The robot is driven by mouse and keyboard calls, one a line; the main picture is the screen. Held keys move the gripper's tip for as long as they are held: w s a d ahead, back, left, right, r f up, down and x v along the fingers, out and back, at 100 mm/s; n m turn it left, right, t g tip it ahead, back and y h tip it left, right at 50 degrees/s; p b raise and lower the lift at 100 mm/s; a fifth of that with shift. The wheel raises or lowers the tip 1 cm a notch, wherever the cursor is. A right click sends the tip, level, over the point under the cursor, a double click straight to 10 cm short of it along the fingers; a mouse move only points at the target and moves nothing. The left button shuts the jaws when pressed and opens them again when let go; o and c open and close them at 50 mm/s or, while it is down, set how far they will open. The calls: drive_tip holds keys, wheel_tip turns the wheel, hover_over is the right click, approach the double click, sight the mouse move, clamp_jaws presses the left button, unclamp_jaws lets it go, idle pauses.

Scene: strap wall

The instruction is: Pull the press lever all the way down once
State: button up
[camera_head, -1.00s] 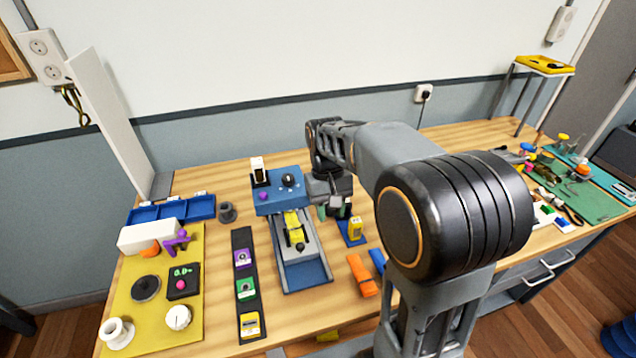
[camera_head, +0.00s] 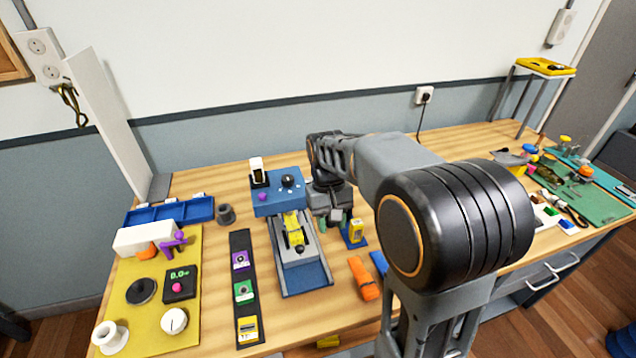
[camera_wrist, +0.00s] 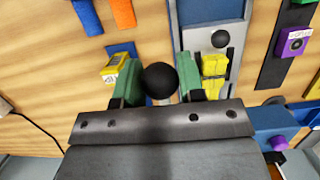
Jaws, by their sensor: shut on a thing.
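The press is a blue unit (camera_head: 278,203) with a grey bed in front of it, seen left of my gripper in the head view. A yellow and black piece (camera_head: 295,236) sits on the bed; it also shows in the wrist view (camera_wrist: 213,72). My gripper (camera_head: 333,222) is beside the press on its right. In the wrist view its green fingers (camera_wrist: 157,85) are closed on a black ball knob (camera_wrist: 159,78), which looks like the lever's end.
A yellow block (camera_head: 355,231) on a blue base stands just right of my gripper. An orange piece (camera_head: 364,278) lies nearer the front. A black strip with coloured modules (camera_head: 243,290) and a yellow board (camera_head: 150,335) are to the left. Bare bench lies between the strip and press.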

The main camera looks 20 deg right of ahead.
drive_tip(key=shift+w+b+x, duration=0.15)
drive_tip(key=shift+b+x, duration=0.1)
drive_tip(key=shift+x, duration=0.35)
drive_tip(key=shift+w+b+x, duration=0.15)
drive_tip(key=shift+b+x, duration=0.1)
drive_tip(key=shift+x, duration=0.3)
drive_tip(key=shift+f, duration=0.25)
drive_tip(key=shift+w+f+b, duration=0.15)
drive_tip(key=shift+f+b, duration=0.6)
drive_tip(key=shift+f, duration=0.55)
drive_tip(key=shift+w+f+b, duration=0.15)
drive_tip(key=shift+f+b, duration=0.2)
drive_tip(key=shift+f, duration=0.1)
drive_tip(key=shift+r, duration=0.1)
